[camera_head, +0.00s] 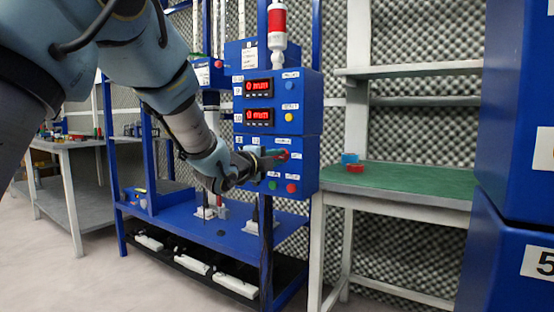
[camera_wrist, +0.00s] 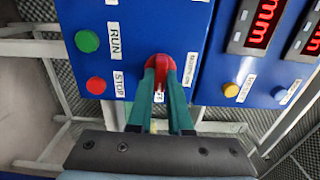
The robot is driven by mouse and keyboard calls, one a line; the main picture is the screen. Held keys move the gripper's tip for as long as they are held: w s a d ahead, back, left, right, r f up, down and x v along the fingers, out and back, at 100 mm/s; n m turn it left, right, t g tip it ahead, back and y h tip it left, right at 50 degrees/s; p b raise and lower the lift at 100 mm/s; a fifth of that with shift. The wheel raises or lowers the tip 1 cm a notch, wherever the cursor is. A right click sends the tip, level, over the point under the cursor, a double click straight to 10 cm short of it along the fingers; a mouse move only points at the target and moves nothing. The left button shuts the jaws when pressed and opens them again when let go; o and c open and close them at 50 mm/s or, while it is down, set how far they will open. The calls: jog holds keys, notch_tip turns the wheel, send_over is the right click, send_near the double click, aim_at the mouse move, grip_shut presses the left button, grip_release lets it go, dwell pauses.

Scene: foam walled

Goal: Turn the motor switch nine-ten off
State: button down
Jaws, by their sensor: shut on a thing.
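The motor switch is a red rotary knob (camera_wrist: 162,63) on the blue control panel (camera_wrist: 140,14), with white labels beside it that I cannot read fully. In the wrist view my gripper (camera_wrist: 160,76) has its green fingers closed on the red knob, hiding part of it. In the head view my gripper (camera_head: 277,156) reaches the lower blue box from the left, and the red knob (camera_head: 284,155) shows at its fingertips.
A green RUN button (camera_wrist: 87,41) and a red STOP button (camera_wrist: 96,85) sit left of the knob. Red digital displays (camera_head: 259,88), a yellow button (camera_wrist: 231,90) and a blue button (camera_wrist: 280,94) are close by. A green-topped bench (camera_head: 400,179) stands at right.

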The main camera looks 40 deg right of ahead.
jog(key=c, duration=0.8)
grip_release()
jog(key=shift+c, duration=0.2)
jog(key=v, duration=1.1)
jog(key=shift+d, duration=0.1)
